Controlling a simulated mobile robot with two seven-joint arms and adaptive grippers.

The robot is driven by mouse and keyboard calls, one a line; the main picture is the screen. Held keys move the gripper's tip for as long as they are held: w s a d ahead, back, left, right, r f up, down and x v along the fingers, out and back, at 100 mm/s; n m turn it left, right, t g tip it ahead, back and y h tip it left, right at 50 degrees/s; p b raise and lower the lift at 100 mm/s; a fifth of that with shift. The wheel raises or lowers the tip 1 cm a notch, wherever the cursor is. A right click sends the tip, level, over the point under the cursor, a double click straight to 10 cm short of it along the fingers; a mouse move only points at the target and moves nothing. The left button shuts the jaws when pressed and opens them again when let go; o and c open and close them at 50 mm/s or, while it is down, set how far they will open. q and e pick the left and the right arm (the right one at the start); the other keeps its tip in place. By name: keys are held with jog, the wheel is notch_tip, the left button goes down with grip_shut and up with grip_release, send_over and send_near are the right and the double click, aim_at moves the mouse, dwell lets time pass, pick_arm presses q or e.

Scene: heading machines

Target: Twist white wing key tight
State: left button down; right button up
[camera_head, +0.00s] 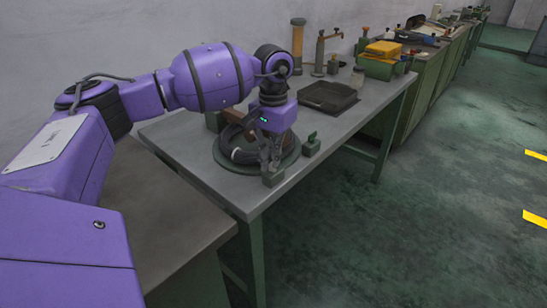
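My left arm comes in from the left, and its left gripper (269,164) points down over the near edge of the grey bench. Its dark fingers are small and overlap dark parts behind them, so I cannot tell if they are open or shut. A small grey-green block (273,178) is just below the fingertips; I cannot tell if they touch. A similar block with a green top piece (311,145) stands to the right, apart from the gripper. I cannot make out a white wing key; the gripper may hide it. My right gripper is out of view.
A round dark base (226,162) lies behind the gripper on the bench (200,165). A black tray (327,97) is farther back, with an orange-topped cylinder (298,45) and a brass post (320,55) behind. A yellow case (383,49) sits beyond.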

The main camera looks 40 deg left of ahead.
pick_arm(q)
jog(key=shift+f+m, duration=0.1)
jog(key=shift+m, duration=1)
jog(key=c, duration=2)
grip_release()
notch_tip(320, 180, up, 12)
jog(key=shift+r, duration=0.1)
